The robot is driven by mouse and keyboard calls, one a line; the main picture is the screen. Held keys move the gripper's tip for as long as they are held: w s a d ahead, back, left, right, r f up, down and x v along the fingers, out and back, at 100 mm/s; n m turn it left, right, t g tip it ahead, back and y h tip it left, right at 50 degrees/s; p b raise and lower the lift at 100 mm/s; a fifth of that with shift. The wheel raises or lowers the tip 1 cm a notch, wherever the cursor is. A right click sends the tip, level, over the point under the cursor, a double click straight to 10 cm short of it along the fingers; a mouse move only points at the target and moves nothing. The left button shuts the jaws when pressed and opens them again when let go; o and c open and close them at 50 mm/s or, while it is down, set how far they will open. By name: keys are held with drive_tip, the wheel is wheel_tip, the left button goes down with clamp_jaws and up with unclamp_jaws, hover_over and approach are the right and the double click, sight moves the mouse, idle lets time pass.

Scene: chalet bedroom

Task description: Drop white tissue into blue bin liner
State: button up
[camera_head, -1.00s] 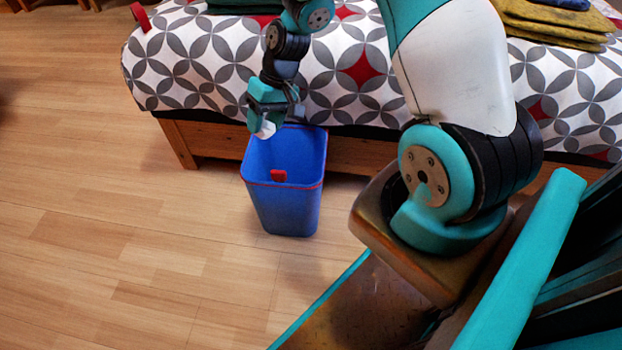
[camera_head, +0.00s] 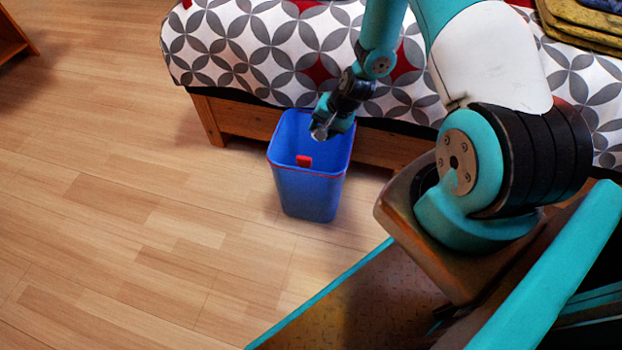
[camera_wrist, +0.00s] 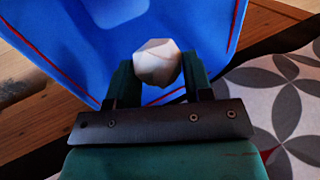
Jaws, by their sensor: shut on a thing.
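The blue bin (camera_head: 308,190), with a red rim and a small red patch inside, stands upright on the floor against the bed. My gripper (camera_head: 321,130) is over the right back part of the bin's opening, pointing down. In the wrist view my gripper (camera_wrist: 157,75) is shut on the crumpled white tissue (camera_wrist: 157,58), with the blue bin wall (camera_wrist: 60,40) behind it. In the head view the tissue is only a small pale bit at the fingertips. I cannot tell a separate liner from the bin.
The bed with a grey, white and red patterned cover (camera_head: 250,50) and a wooden frame (camera_head: 240,118) stands right behind the bin. Folded cloths (camera_head: 585,25) lie on the bed at the right. The wooden floor (camera_head: 130,200) to the left is clear.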

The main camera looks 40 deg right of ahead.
drive_tip(key=shift+f+b, duration=0.3)
drive_tip(key=shift+f, duration=0.35)
drive_tip(key=shift+r, duration=0.1)
drive_tip(key=o, duration=0.9)
drive_tip(key=shift+o, duration=0.2)
drive_tip(key=shift+r, duration=0.1)
drive_tip(key=p+v, duration=0.6)
drive_tip(key=v, duration=1.1)
drive_tip(key=shift+s+d, duration=0.1)
